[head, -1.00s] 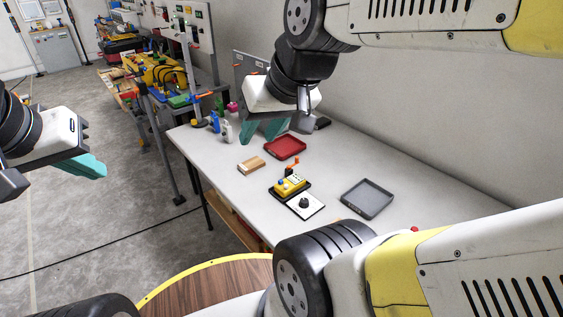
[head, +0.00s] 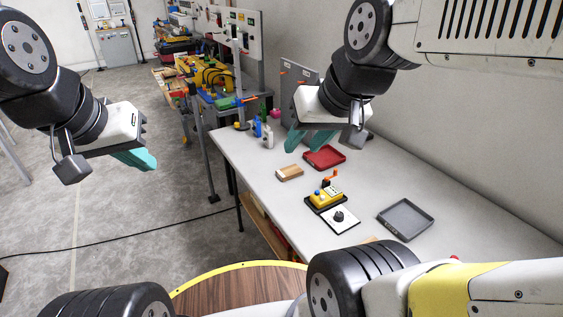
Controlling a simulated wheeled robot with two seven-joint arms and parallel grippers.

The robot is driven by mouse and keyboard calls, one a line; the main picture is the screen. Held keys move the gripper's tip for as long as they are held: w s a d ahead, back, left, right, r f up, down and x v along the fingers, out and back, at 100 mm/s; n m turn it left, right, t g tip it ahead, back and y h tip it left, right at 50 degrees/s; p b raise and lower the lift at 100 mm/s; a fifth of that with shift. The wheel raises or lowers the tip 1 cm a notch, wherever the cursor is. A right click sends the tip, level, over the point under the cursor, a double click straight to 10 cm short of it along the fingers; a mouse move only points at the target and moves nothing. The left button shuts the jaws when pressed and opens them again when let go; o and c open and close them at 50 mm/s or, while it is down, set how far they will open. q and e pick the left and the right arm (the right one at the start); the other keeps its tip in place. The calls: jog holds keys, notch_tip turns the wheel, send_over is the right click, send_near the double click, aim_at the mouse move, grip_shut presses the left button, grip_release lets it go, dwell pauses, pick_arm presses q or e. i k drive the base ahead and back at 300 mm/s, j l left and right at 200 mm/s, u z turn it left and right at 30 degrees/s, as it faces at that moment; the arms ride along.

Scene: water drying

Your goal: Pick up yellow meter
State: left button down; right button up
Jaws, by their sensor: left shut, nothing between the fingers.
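The yellow meter (head: 324,198) sits on a small black base on the white table (head: 265,203). It has a blue knob and an orange part at its far end. My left gripper (head: 138,160) is shut and empty, over the floor left of the table and well apart from the meter. My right gripper (head: 307,142) hangs over the far part of the table, beyond the meter. Its teal fingers look spread, with nothing seen between them.
A white plate with a black knob (head: 340,218) adjoins the meter's near side. A grey tray (head: 405,219) lies to its right. A red tray (head: 324,158) and a wooden block (head: 289,173) lie beyond. Small bottles (head: 268,137) stand at the far left edge. A round wooden table (head: 235,287) is in front.

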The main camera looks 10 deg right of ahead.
aim_at(332, 195)
jog(key=i+j+z, duration=0.1)
jog(key=z, duration=0.35)
jog(key=i+j+z, duration=0.25)
jog(key=z, duration=0.15)
